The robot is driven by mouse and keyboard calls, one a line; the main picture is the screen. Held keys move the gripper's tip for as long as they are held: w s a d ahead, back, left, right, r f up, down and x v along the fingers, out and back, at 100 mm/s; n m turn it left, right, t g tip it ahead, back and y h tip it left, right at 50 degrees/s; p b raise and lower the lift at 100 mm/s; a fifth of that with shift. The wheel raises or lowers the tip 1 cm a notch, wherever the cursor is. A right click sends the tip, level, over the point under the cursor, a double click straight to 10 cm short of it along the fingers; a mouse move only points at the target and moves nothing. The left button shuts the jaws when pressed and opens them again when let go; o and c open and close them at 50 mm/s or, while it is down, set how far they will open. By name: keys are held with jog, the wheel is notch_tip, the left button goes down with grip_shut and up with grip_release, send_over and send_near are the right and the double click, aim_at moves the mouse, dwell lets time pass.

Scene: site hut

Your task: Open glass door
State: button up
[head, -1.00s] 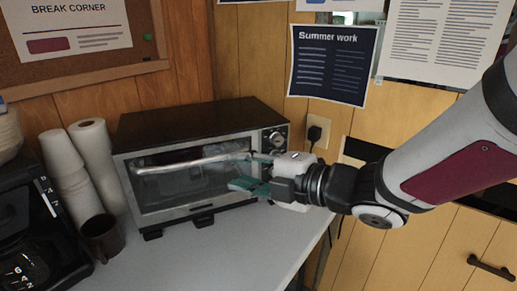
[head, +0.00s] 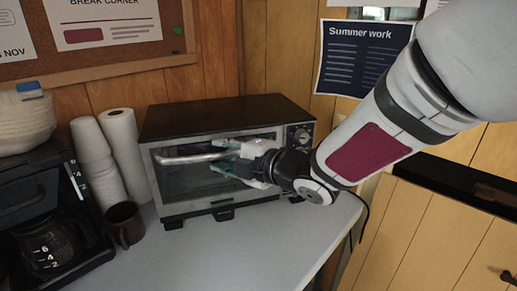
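The toaster oven (head: 228,116) stands on the table against the wall. It has a dark top and a silver front. Its glass door (head: 192,184) looks shut, with a horizontal bar handle (head: 182,159) along the upper part. My gripper (head: 229,157) is at the right part of the handle, reaching in from the right. Its greenish fingers are apart, one above and one below the level of the bar. I cannot tell whether they touch the bar. The handle's right end is hidden by the gripper.
A coffee maker (head: 48,220), a dark mug (head: 125,225), stacked cups (head: 97,160) and a paper roll (head: 125,152) stand left of the oven. The table (head: 240,245) is clear in front of the oven.

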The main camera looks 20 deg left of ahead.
jog(key=shift+c, duration=0.4)
grip_shut()
jog(key=shift+f+b, duration=0.1)
jog(key=shift+b, duration=0.3)
